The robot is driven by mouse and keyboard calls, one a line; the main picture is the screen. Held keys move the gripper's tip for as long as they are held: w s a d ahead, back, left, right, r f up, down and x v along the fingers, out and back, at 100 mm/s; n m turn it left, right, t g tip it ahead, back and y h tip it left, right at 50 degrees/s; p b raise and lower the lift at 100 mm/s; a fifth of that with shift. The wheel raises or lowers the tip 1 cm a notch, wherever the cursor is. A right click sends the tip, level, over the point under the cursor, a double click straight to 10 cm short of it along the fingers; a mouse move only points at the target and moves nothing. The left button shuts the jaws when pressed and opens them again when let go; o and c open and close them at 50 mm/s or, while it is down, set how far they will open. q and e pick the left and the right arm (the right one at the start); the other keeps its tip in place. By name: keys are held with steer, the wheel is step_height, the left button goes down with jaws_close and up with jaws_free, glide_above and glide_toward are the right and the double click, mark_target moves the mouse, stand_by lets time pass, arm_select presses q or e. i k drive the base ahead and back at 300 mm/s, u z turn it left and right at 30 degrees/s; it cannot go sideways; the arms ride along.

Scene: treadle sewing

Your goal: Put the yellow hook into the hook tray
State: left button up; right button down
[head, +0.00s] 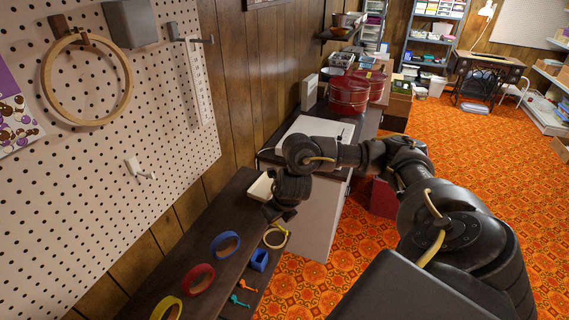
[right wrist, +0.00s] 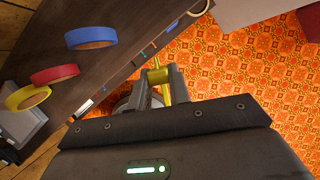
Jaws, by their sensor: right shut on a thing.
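My right gripper (head: 280,213) hangs over the dark shelf near its right edge in the head view. In the right wrist view its fingers (right wrist: 157,82) are shut on the yellow hook (right wrist: 158,76), with orange carpet behind it. In the head view I cannot clearly make out the hook. An orange hook (head: 247,286) and a teal hook (head: 240,300) lie near the shelf's edge. I cannot tell for sure which thing is the hook tray; a grey box-like thing (right wrist: 22,125) shows at the left of the right wrist view. My left gripper is out of view.
On the dark shelf lie a blue ring (head: 225,243), a red ring (head: 198,278), a yellow ring (head: 167,308), a cream ring (head: 276,237) and a small blue block (head: 259,260). A pegboard (head: 100,150) rises at left. A white cabinet (head: 312,215) stands beyond the shelf.

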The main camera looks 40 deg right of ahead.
mark_target(270, 184)
steer(key=z, duration=1.3)
